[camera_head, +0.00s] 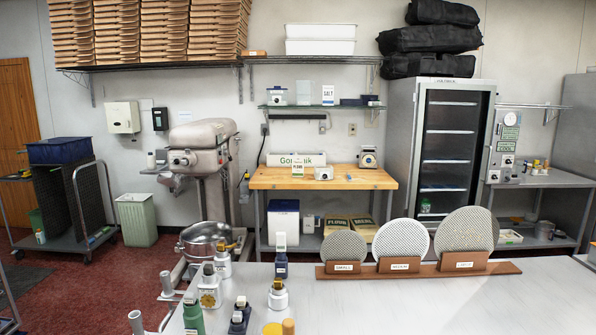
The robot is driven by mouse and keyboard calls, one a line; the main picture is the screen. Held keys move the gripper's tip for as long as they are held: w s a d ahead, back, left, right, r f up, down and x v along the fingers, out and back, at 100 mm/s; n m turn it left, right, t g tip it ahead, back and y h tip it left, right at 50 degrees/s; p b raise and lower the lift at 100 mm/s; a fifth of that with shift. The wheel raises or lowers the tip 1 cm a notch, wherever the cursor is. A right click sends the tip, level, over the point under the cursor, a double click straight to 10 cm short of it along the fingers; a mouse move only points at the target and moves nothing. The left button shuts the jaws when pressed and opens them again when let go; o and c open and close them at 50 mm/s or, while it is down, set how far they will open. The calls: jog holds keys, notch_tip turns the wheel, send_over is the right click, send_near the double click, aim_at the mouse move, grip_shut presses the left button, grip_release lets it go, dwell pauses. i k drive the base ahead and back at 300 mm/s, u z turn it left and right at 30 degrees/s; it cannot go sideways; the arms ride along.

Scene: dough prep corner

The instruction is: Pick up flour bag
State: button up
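A tan bag with dark lettering that seems to read "FLOUR" (336,224) stands on the lower shelf under the wooden-topped table, right of centre. A similar tan bag (366,229) stands just to its right, and its lettering is too small to read surely. The perforated discs in front hide the lower parts of both bags. A small white packet with green lettering (298,171) stands on the tabletop; its label is too small to read surely. My gripper is not in view.
The wooden-topped table (270,180) stands against the wall, with a mixer (200,150) to its left and a tall cabinet to its right. A grey counter (420,305) with perforated discs (402,238) and several bottles fills the foreground.

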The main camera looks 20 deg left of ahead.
aim_at(297, 163)
jog(key=u, duration=3.1)
jog(key=i, duration=1.15)
jog(key=u, duration=0.1)
